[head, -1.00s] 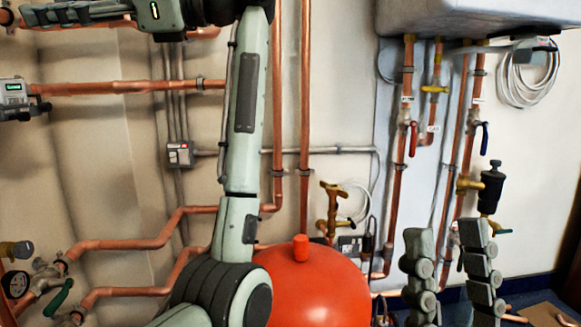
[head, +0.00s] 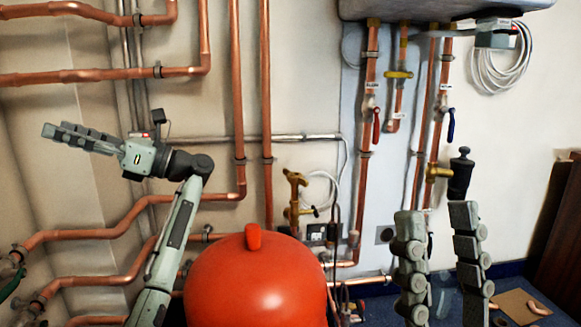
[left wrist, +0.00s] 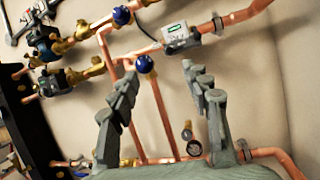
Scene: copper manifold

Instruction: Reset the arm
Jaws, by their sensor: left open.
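My left gripper (head: 46,131) is at the left of the head view, pointing left in front of the wall, with its arm rising from the bottom edge. In the left wrist view its two fingers (left wrist: 159,68) are spread apart with nothing held between them. Behind them are copper pipes, blue-capped valves and a small grey meter (left wrist: 181,37). My right gripper (head: 435,208) stands upright at the lower right of the head view. Its two fingers are apart and empty.
A red rounded tank (head: 255,285) stands between my arms. Copper pipes (head: 238,80) run along the wall. A grey-white boiler (head: 440,8) hangs above red-handled (head: 376,125) and blue-handled (head: 451,125) valves. Cardboard (head: 520,305) lies on the floor at right.

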